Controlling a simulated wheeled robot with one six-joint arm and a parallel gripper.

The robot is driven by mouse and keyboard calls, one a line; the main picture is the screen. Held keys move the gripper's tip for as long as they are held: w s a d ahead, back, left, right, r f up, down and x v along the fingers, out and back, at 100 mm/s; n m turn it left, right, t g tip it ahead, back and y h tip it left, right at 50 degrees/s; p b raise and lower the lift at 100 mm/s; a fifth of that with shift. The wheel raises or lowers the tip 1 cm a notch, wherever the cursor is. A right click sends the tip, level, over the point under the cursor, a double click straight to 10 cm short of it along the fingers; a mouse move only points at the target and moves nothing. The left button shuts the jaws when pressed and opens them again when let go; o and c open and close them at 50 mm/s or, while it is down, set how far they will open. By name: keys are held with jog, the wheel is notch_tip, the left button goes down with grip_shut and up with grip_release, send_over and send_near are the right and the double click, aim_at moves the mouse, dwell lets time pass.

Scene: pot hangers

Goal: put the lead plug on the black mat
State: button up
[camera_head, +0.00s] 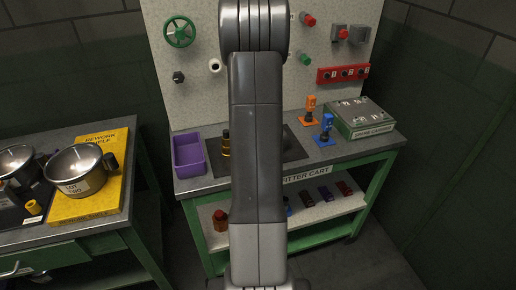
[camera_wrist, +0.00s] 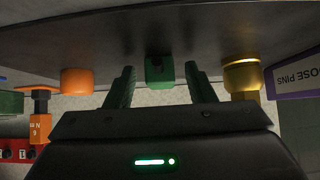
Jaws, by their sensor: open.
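The black mat (camera_head: 296,152) lies on the cart top, partly hidden by my arm. It appears as the dark surface in the wrist view (camera_wrist: 160,28), which looks upside down. My gripper (camera_wrist: 160,78) is open, with one finger on each side of a small green block (camera_wrist: 160,69) that appears to stand on the mat. An orange cylinder (camera_wrist: 77,80) and a gold one (camera_wrist: 241,76) stand on either side, apart from the fingers. A dark and gold piece (camera_head: 226,144) shows on the mat in the head view. No readable label shows which is the lead plug.
A purple bin (camera_head: 188,154), labelled LOOSE PINS in the wrist view, stands left of the mat. Orange (camera_head: 310,108) and blue (camera_head: 326,130) upright pieces and a grey-topped green case (camera_head: 360,117) stand to the right. The pegboard (camera_head: 205,90) rises behind.

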jog(key=shift+s+d+r, duration=0.1)
jog(key=shift+s+r, duration=0.05)
jog(key=shift+r, duration=0.2)
jog(key=p+v, duration=0.2)
jog(key=v, duration=0.9)
jog(key=shift+s, duration=0.2)
jog(key=shift+w, duration=0.1)
jog(key=b+x, duration=0.2)
jog(key=x, duration=1)
jog(key=shift+f, duration=0.1)
jog(key=shift+r, duration=0.55)
jog(key=shift+r+p, duration=0.3)
jog(key=shift+r, duration=0.25)
